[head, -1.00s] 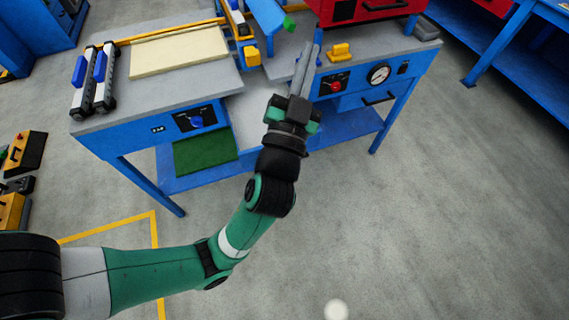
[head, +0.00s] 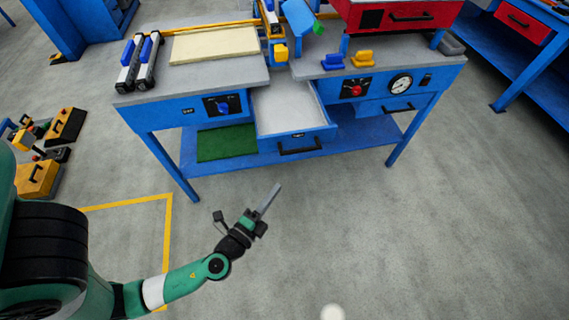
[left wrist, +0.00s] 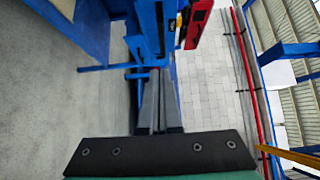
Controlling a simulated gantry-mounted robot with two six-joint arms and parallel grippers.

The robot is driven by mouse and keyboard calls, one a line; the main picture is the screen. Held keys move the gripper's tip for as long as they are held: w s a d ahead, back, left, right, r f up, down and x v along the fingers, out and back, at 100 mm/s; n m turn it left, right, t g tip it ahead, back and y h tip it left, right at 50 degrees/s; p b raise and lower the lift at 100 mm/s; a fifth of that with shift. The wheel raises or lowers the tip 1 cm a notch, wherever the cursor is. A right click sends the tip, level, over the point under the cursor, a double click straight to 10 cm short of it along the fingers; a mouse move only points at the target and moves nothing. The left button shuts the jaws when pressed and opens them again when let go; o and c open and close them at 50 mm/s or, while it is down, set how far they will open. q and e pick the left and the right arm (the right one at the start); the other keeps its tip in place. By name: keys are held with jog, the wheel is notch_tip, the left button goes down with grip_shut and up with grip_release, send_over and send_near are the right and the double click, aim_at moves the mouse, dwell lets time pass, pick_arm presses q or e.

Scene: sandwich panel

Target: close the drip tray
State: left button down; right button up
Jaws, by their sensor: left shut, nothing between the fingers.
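The drip tray (head: 285,105) is a grey, open-topped drawer with a blue front and a black handle (head: 300,146). It stands pulled out from the middle of the blue workbench in the head view. My left gripper (head: 269,199) is in front of and below the tray's front, apart from it, with its long grey fingers shut and empty. The fingers also show in the left wrist view (left wrist: 158,110), pointing toward blue bench parts. My right gripper is not in view.
The workbench (head: 190,85) has a green mat (head: 227,142) on its lower shelf. A second drawer (head: 385,106) is under the gauge (head: 401,84) at the right. A red cabinet (head: 400,15) stands on top. The floor in front is clear.

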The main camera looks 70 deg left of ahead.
pick_arm(q)
jog(key=w+a, duration=0.7)
jog(key=shift+a, duration=0.3)
jog(key=shift+a, duration=0.1)
